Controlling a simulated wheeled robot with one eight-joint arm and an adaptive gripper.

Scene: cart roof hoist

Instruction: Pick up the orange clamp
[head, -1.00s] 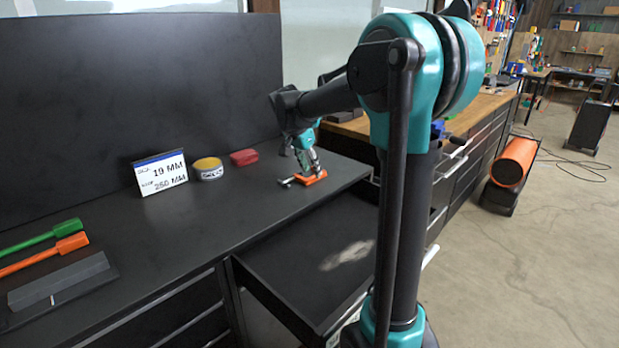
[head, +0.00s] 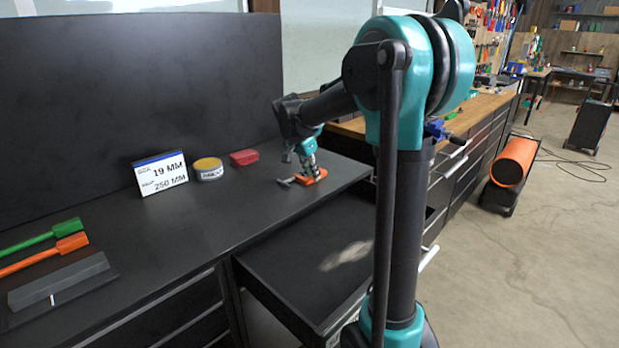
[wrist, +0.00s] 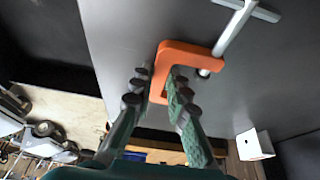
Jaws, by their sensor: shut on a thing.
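The orange clamp (head: 312,178) is at the right end of the black worktop (head: 215,232). It has a C-shaped orange frame and a grey screw with a cross bar. In the wrist view the clamp (wrist: 186,49) shows its frame, with the screw running to the upper right. My gripper (head: 309,166) reaches down to it from above. Its two fingers (wrist: 158,83) stand either side of one bar of the frame and are shut on it. Whether the clamp touches the worktop I cannot tell.
A red case (head: 244,158), a yellow-topped tin (head: 208,169) and a white sign (head: 161,174) stand left of the clamp. Green (head: 40,236) and orange (head: 45,254) handled tools lie at the far left. An open drawer (head: 300,275) juts out below the worktop.

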